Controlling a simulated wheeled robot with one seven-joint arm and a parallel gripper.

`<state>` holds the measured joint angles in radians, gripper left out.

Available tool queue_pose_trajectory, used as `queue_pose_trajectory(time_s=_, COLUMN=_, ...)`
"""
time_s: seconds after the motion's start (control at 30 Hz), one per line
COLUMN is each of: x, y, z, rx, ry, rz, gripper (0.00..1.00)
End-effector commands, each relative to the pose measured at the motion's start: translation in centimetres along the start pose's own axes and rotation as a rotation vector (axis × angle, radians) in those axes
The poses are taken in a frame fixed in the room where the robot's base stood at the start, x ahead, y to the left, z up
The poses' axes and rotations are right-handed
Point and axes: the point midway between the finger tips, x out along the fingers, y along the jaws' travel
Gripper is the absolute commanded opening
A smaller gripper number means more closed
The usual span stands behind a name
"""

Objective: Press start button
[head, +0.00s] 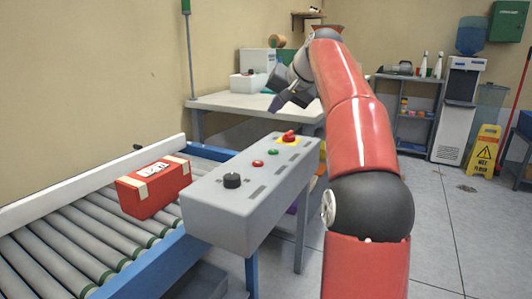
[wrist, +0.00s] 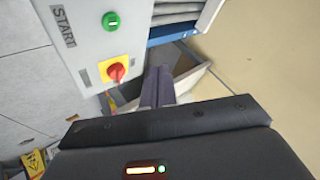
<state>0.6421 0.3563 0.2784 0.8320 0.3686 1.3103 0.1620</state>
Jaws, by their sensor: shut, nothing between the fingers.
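A grey control box (head: 250,190) stands beside the roller conveyor. On its top are a black knob (head: 232,180), a small red button (head: 258,164), a green button (head: 273,152) and a red emergency knob on a yellow plate (head: 288,137). In the wrist view the green start button (wrist: 111,21) sits beside a label reading START (wrist: 64,24), with the red knob (wrist: 116,71) nearer my gripper. My gripper (wrist: 158,72) is shut and empty, off the box's end past the red knob. In the head view my gripper (head: 277,104) is raised beyond the box's far end.
A red box with tan tape (head: 153,187) lies on the conveyor rollers (head: 65,235). A white table (head: 250,105) with a white bin stands behind. A yellow wet-floor sign (head: 484,149) and water cooler (head: 457,110) are at the right. The right floor is mostly clear.

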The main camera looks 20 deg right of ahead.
Motion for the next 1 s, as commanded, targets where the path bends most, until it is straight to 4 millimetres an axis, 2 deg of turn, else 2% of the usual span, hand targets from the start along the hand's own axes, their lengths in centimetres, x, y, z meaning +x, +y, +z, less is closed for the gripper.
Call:
queue_pose_trajectory(time_s=0.37, x=0.4, y=0.3, z=0.3, rx=-0.001, ry=-0.002, rz=0.001, gripper=0.0)
queue_pose_trajectory(time_s=0.57, x=2.0, y=1.5, z=1.6, rx=0.001, ry=-0.002, rz=0.003, gripper=0.0)
queue_pose_trajectory(time_s=0.83, x=5.0, y=3.6, z=3.7, rx=-0.002, ry=-0.001, rz=0.002, gripper=0.0)
queue_pose_trajectory(time_s=1.0, x=5.9, y=4.3, z=4.3, rx=-0.002, ry=0.0, rz=0.001, gripper=0.0)
